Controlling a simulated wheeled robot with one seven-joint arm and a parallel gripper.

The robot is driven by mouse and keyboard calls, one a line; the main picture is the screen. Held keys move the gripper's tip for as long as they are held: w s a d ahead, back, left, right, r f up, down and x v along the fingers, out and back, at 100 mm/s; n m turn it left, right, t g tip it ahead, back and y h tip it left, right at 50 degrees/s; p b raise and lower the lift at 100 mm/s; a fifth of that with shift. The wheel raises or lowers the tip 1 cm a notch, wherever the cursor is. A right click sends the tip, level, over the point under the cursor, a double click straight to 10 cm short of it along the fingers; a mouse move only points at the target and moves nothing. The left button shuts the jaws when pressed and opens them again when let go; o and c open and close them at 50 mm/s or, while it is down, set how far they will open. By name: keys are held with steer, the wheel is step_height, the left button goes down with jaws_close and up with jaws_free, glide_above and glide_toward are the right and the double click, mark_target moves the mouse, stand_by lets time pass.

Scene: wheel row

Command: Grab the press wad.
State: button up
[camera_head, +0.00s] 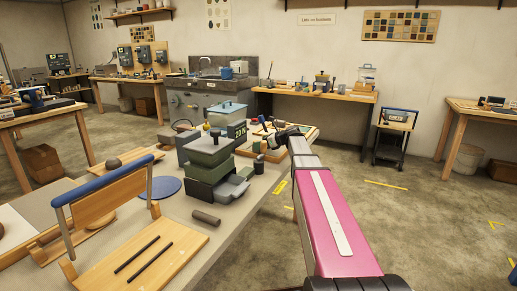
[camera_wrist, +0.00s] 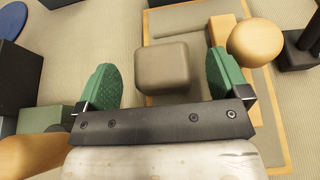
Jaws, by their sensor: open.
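A grey-brown rounded block, which looks like the press wad (camera_wrist: 162,67), lies in the wrist view on a wood-edged board (camera_wrist: 201,12). My gripper (camera_wrist: 164,84) is open, with green fingertips on the left and right of the block. A gap shows on both sides, wider on the left, and neither finger appears to touch it. In the head view my gripper (camera_head: 272,139) is over the far end of the bench, and I cannot make out the block there.
A round wooden ball (camera_wrist: 255,40) sits close to the right finger, with a dark object (camera_wrist: 300,45) beyond it. Dark and green blocks (camera_wrist: 50,118) stand at the left. In the head view, a green press-like machine (camera_head: 210,155) and a grey-brown roll (camera_head: 206,217) are on the bench.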

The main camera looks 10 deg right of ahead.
steer(key=shift+x, duration=1.55)
steer(key=shift+r, duration=0.1)
steer(key=c, duration=1.2)
steer(key=shift+o, duration=0.2)
steer(key=shift+r, duration=0.1)
